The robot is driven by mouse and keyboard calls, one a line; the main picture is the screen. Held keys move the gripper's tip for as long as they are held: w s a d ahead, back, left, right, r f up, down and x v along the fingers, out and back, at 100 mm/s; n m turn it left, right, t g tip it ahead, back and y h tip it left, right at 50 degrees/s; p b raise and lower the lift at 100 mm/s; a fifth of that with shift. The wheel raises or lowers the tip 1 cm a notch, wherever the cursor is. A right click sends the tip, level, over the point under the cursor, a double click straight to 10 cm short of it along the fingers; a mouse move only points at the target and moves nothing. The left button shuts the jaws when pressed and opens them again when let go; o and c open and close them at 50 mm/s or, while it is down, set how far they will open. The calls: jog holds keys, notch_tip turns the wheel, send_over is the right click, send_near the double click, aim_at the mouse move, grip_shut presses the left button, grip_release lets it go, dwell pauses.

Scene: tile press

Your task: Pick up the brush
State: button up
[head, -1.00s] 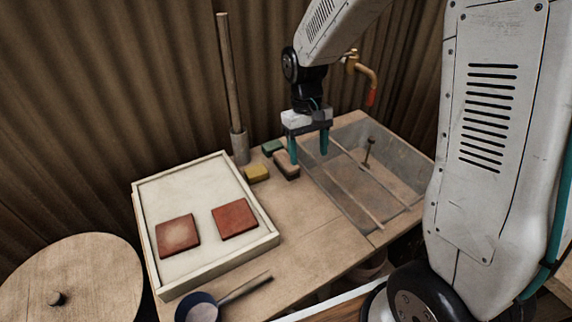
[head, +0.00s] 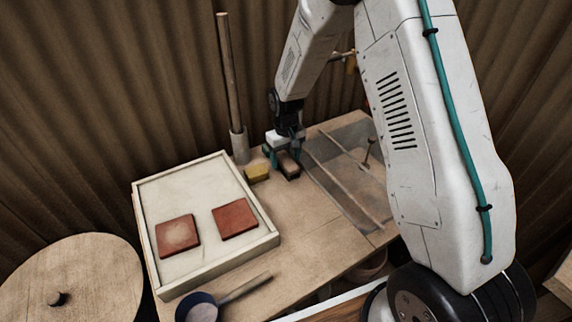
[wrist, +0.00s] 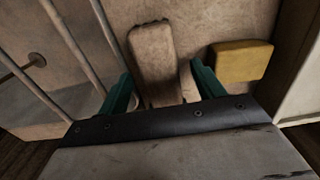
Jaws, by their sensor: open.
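The brush (head: 290,169) is a small brown block with a darker underside. It lies on the wooden bench between the yellow sponge and the sink. In the wrist view the brush (wrist: 155,58) points away from me, with its near end between my teal fingers. My gripper (head: 283,158) is open, pointing down over the brush's far end in the head view. In the wrist view my gripper (wrist: 161,75) has one finger on each side of the brush, with visible gaps. I cannot tell how far above the bench the fingertips are.
A yellow sponge (head: 257,173) sits close left of the brush. The sink (head: 348,205) with rods across it is on the right. A white-rimmed tray (head: 160,275) with two red tiles stands left, and a pan (head: 202,308) lies in front. A wooden pole (head: 230,80) stands behind.

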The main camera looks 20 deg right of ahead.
notch_tip(320, 180, down, 2)
jog(key=shift+f, duration=0.15)
jog(key=c, duration=1.2)
jog(key=shift+r, duration=0.75)
notch_tip(320, 180, up, 2)
jog(key=shift+r, duration=0.25)
jog(key=s, duration=1)
jog(key=s+r, duration=0.1)
jog(key=s, duration=0.5)
